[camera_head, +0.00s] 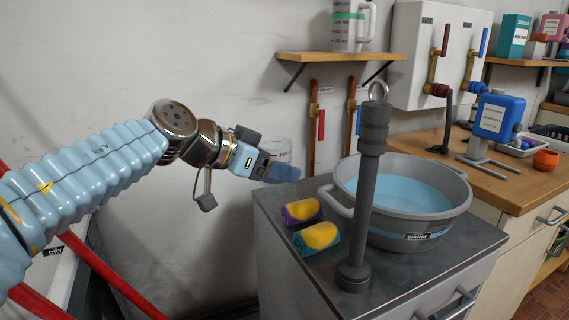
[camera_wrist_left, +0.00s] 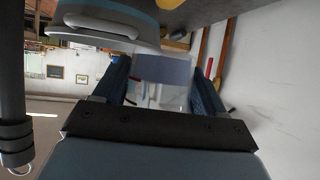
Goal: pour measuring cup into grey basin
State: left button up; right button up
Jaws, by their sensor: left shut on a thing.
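My left gripper (camera_head: 283,172) is shut on a clear measuring cup (camera_head: 277,147), left of the counter's basin and higher than its rim. The cup is mostly hidden behind the fingers. In the left wrist view, the see-through cup (camera_wrist_left: 160,75) shows between the two dark fingers; I cannot tell its contents. The grey basin (camera_head: 456,214) stands on the counter, with light blue water in it and a "WARM" label on its front. It also shows upside down in the left wrist view (camera_wrist_left: 110,32). My right gripper is not in view.
A dark grey post (camera_head: 370,180) with a ring on top stands in front of the basin. Two coloured sponges (camera_head: 317,236) lie left of it on the grey counter (camera_head: 310,283). A shelf (camera_head: 340,57) above holds a jug (camera_head: 348,25). A blue stand (camera_head: 500,117) is behind right.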

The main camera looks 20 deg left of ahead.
aim_at(417, 200)
jog(key=k, duration=1)
